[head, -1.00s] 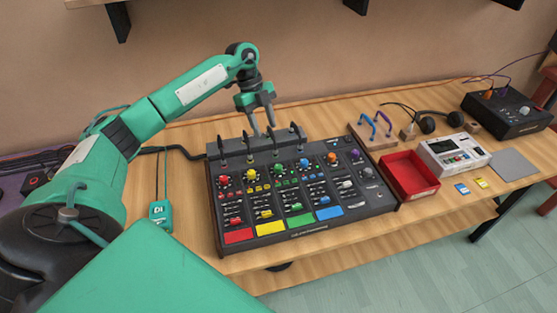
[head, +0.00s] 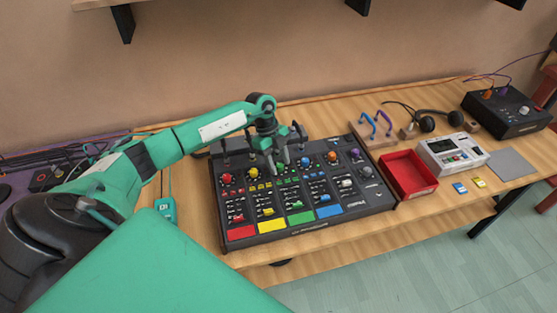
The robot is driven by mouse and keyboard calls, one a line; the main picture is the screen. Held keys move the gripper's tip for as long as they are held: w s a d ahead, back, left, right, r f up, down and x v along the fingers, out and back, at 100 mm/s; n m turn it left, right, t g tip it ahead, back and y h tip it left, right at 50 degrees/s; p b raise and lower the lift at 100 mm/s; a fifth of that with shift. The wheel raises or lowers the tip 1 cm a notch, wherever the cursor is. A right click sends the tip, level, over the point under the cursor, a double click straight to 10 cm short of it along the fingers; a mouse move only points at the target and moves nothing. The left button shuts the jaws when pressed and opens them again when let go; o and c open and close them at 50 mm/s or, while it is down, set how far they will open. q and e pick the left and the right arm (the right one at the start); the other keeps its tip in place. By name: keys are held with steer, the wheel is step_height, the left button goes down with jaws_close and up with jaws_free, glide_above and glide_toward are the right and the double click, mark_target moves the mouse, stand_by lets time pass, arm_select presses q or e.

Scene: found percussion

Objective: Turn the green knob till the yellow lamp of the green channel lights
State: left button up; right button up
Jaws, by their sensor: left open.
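The black mixer (head: 345,219) lies on the wooden bench with a row of coloured knobs and coloured strips along its front. The green channel has a green strip (head: 300,218) and a green fader cap (head: 295,205). My left gripper (head: 278,168) is open, pointing down at the green knob's place in the row, between the yellow knob (head: 254,172) and the blue knob (head: 306,160). The green knob is mostly hidden by the fingers, so I cannot tell whether they touch it. The small lamps below are too small to tell which is lit. My right gripper is out of view.
A red tray (head: 409,176), a white device (head: 452,155) and a black box (head: 503,114) stand to the right. Headphones (head: 436,121) lie behind. A teal tag (head: 166,210) hangs left of the mixer. Upright plugs line the mixer's back edge.

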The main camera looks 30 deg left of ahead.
arm_select(q)
jaws_close()
steer(key=m+g+b, duration=0.1)
steer(key=m, duration=0.2)
steer(key=shift+w+b, duration=0.15)
steer(key=shift+b, duration=0.2)
steer(key=shift+m+g+y+b, duration=0.45)
steer(key=shift+m+g+y, duration=0.05)
steer(key=shift+m, duration=0.8)
jaws_free()
